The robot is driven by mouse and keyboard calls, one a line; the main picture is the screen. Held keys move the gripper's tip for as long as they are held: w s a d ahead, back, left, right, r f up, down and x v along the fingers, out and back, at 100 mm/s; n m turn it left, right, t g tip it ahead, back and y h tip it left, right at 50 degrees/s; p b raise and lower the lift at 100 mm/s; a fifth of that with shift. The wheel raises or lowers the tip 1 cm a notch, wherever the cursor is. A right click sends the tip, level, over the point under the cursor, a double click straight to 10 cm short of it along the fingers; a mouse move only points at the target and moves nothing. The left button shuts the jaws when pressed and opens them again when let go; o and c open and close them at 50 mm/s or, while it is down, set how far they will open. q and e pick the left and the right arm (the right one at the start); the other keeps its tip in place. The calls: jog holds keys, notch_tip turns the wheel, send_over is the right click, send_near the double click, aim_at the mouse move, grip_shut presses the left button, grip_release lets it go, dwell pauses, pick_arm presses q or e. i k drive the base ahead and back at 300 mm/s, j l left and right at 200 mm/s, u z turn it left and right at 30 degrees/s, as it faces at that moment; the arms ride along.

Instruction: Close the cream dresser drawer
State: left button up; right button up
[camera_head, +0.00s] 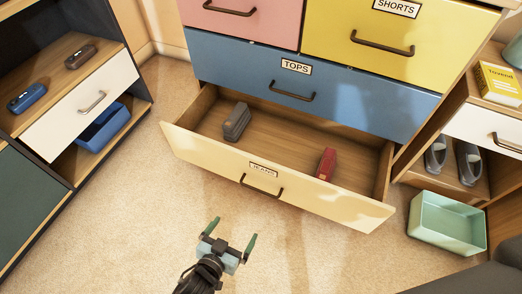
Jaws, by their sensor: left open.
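The cream dresser drawer (296,196), labelled JEANS, is pulled out at the bottom of the dresser. It has a dark curved handle (261,187) on its front. Inside it lie a grey item (237,121) at the left and a red item (326,164) at the right. My left gripper (232,231) is open and empty, with green-tipped fingers, over the carpet in front of the drawer. It is apart from the drawer front and below the handle in the picture. My right gripper is not in view.
The blue TOPS drawer (350,93) above is shut. A white-fronted cabinet (80,112) stands at the left. A mint bin (447,224) is on the floor at the right, near a shelf with grey shoes (469,162). Carpet (120,235) in front of the drawer is clear.

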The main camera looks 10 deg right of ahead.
aim_at(278, 153)
jog(key=j, duration=0.75)
jog(key=k+j, duration=0.15)
jog(key=j, duration=0.6)
